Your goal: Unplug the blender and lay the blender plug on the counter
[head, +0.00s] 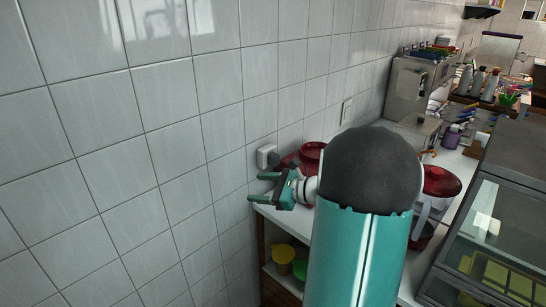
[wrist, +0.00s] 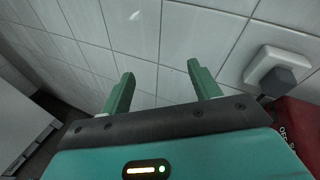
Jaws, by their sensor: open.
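A white wall socket (head: 266,153) sits on the tiled wall just above the counter's near end. In the wrist view the socket (wrist: 266,64) is at the right, with a dark grey plug (wrist: 279,81) in it. My gripper (head: 260,187) is open and empty, pointing toward the wall a little below and left of the socket. In the wrist view its two fingers (wrist: 160,74) face bare tiles, with the plug to their right, apart from them. A red appliance (head: 311,153) stands beside the socket, partly hidden by my arm; I cannot tell whether it is the blender.
A red-lidded clear jar (head: 440,181) stands on the white counter (head: 264,209), right of my arm. A steel machine (head: 411,88) and bottles (head: 478,82) stand farther back. A glass display case (head: 493,235) is at the right. Yellow and green bowls (head: 283,261) sit on the shelf below.

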